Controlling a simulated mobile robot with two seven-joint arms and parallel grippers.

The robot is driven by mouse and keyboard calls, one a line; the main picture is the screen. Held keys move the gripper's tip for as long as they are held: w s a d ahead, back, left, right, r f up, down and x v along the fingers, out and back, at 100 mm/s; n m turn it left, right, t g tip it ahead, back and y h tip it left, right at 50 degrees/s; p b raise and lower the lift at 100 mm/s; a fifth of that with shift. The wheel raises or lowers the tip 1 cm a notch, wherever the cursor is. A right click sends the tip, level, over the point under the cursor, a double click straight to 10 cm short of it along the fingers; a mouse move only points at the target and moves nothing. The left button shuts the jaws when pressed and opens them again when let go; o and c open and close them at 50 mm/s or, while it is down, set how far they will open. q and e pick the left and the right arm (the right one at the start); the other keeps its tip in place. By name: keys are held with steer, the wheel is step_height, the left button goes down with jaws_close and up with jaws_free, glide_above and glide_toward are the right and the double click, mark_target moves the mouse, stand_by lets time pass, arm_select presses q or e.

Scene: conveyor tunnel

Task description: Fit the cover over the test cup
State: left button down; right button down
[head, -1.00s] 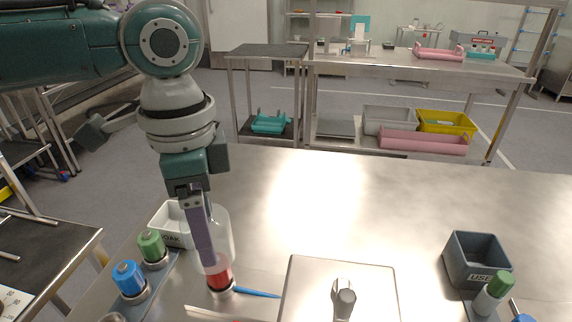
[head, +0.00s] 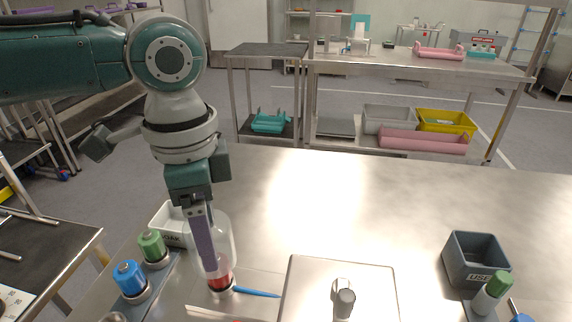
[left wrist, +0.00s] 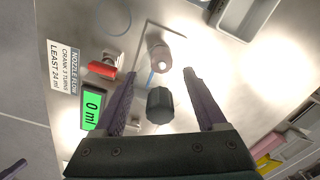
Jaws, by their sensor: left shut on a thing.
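My left gripper (head: 210,268) points down at the left part of the steel table, shut on a clear, whitish cover (head: 226,240). The red test cup (head: 222,282) shows at the cover's lower end, on a small metal ring base. The purple finger hides part of both. The cover's lower edge overlaps the cup in the head view; I cannot tell whether it touches the base. In the left wrist view, the two purple fingers of my left gripper (left wrist: 160,75) stand apart, with a dark knob between them. The clear wall is hard to make out there.
Green (head: 152,245) and blue (head: 130,278) capped containers stand left. A white bin (head: 172,222) is behind them. A steel plate (head: 300,285) lies right. A display (left wrist: 93,109) reads 0 ml. The table's far middle is clear.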

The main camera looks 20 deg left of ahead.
arm_select(q)
steer(key=shift+f+b, duration=1.75)
steer(key=shift+f, duration=1.6)
jaws_free()
step_height(320, 180, up, 10)
steer(key=shift+p, duration=0.65)
